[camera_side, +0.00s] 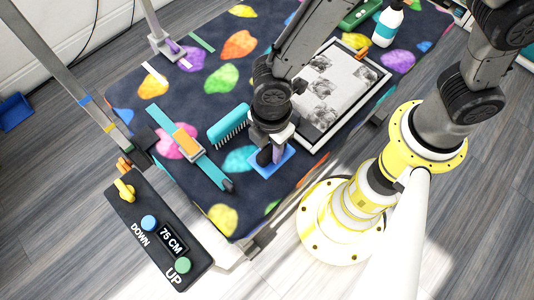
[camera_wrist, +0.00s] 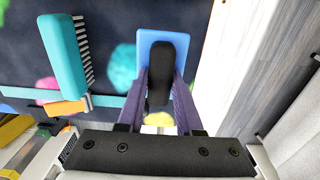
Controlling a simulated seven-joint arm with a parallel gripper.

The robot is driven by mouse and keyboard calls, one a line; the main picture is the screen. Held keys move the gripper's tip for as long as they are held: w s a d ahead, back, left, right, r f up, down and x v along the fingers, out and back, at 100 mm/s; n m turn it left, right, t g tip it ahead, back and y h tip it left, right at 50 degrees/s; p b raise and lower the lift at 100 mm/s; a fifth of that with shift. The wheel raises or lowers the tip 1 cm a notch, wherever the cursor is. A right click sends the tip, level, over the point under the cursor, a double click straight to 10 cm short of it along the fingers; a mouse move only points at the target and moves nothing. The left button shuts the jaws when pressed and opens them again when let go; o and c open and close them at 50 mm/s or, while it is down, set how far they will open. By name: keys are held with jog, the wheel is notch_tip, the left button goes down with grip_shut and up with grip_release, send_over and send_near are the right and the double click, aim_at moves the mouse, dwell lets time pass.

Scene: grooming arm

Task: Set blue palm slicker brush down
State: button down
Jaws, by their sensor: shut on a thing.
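The blue palm slicker brush (camera_side: 281,166) has a flat blue rectangular pad and a black palm handle. It is low over the near edge of the patterned table, and I cannot tell whether it touches the surface. In the wrist view the blue pad (camera_wrist: 148,40) shows past the handle. My gripper (camera_side: 271,152) points down at it, with its two purple-grey fingers on either side of the black handle. The fingers (camera_wrist: 163,98) are shut on the handle in the wrist view. The pad's underside is hidden.
A teal bristled brush (camera_side: 226,126) lies just left of my gripper, also in the wrist view (camera_wrist: 64,55). A teal strap with an orange buckle (camera_side: 188,142) lies further left. A framed tray (camera_side: 372,83) stands right. A height control panel (camera_side: 158,232) sits off the near left corner.

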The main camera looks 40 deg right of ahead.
aim_at(267, 158)
jog(key=shift+w+a+f, duration=0.1)
jog(key=shift+a+f, duration=0.05)
jog(key=shift+f, duration=0.05)
jog(key=shift+w+a+f, duration=0.1)
jog(key=shift+f, duration=1.6)
jog(key=shift+f, duration=0.15)
jog(key=c, duration=0.6)
grip_release()
